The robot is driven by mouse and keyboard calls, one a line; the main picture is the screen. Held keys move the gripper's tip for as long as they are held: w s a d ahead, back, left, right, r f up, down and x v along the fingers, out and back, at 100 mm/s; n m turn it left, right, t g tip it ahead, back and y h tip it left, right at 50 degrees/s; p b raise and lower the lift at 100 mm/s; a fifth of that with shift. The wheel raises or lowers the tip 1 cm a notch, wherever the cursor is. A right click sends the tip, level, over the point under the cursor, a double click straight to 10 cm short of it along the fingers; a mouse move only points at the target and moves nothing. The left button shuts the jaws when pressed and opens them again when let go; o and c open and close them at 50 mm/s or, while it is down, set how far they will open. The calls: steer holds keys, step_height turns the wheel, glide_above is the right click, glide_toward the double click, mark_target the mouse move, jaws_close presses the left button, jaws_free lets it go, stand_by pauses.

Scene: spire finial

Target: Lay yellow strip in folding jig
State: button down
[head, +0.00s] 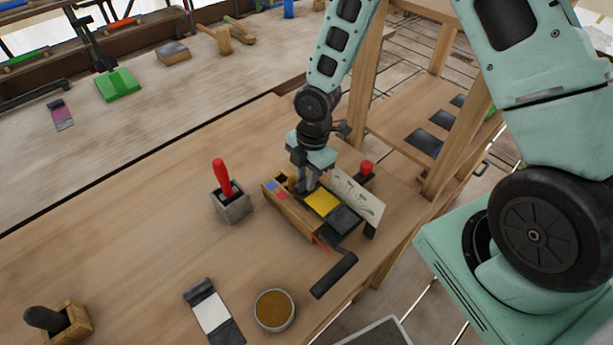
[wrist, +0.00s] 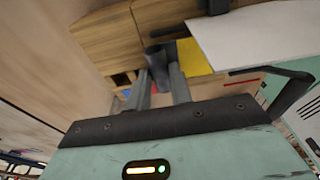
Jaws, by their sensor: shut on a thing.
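The yellow strip (head: 322,202) is a flat band with a yellow middle and a dark end (head: 345,218) to the lower right. It lies over the folding jig, along its wooden block (head: 290,212) and beside an upright pale plate (head: 357,195). My gripper (head: 304,188) points down at the jig and is shut on the strip's upper-left end. In the wrist view the fingers (wrist: 166,88) close around a dark grey piece, with the yellow (wrist: 193,57) just beyond it, partly covered by the pale plate (wrist: 255,40). I cannot tell whether the strip rests fully on the jig.
A black crank handle (head: 334,276) sticks out at the jig's front and a red knob (head: 366,167) stands behind. A grey holder with a red-handled tool (head: 231,205) stands to the left. A white strip (head: 212,312) and a round bowl (head: 274,310) lie in front.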

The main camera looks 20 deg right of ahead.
steer(key=shift+f, duration=0.35)
steer(key=shift+f, duration=0.2)
steer(key=c, duration=1.3)
jaws_free()
steer(key=shift+o, duration=0.2)
steer(key=shift+r, duration=0.15)
